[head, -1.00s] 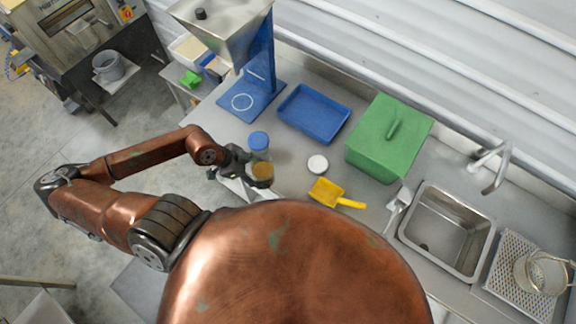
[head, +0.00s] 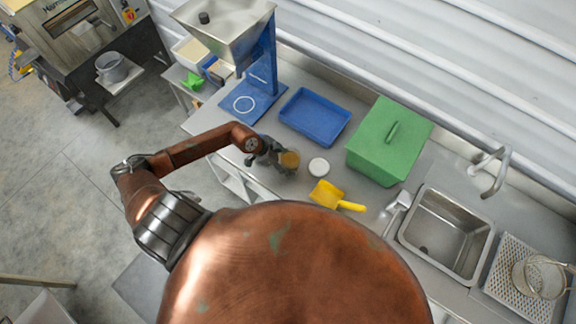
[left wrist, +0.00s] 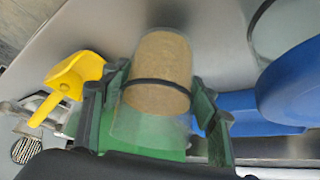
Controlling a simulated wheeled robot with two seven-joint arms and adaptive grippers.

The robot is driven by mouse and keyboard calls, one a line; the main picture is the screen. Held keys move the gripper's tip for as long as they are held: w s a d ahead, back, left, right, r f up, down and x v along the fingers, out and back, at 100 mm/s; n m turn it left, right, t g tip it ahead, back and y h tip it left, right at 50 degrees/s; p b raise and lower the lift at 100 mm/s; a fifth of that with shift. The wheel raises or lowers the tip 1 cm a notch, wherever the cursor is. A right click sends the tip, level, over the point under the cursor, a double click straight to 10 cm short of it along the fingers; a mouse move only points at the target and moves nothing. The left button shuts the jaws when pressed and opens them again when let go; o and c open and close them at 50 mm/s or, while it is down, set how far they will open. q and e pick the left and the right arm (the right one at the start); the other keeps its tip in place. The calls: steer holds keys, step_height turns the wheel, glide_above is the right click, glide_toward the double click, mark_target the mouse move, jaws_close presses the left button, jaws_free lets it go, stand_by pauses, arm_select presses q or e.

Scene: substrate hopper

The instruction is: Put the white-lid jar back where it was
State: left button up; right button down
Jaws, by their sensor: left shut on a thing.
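My left gripper (head: 279,157) is shut on a clear jar (head: 290,160) of brown grainy material, over the counter left of a round white lid (head: 318,166). In the left wrist view the gripper's fingers (left wrist: 157,105) sit on both sides of the jar (left wrist: 160,72), which has a dark band and a clear empty part. No lid shows on it. I cannot tell whether its base touches the counter. My right gripper is not in view.
A sink (head: 440,235) is to the right.

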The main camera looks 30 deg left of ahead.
mark_target(291, 163)
arm_select(q)
steer(key=shift+f, duration=1.4)
steer(key=shift+f, duration=0.15)
steer(key=o, duration=1.3)
steer(key=shift+o, duration=1)
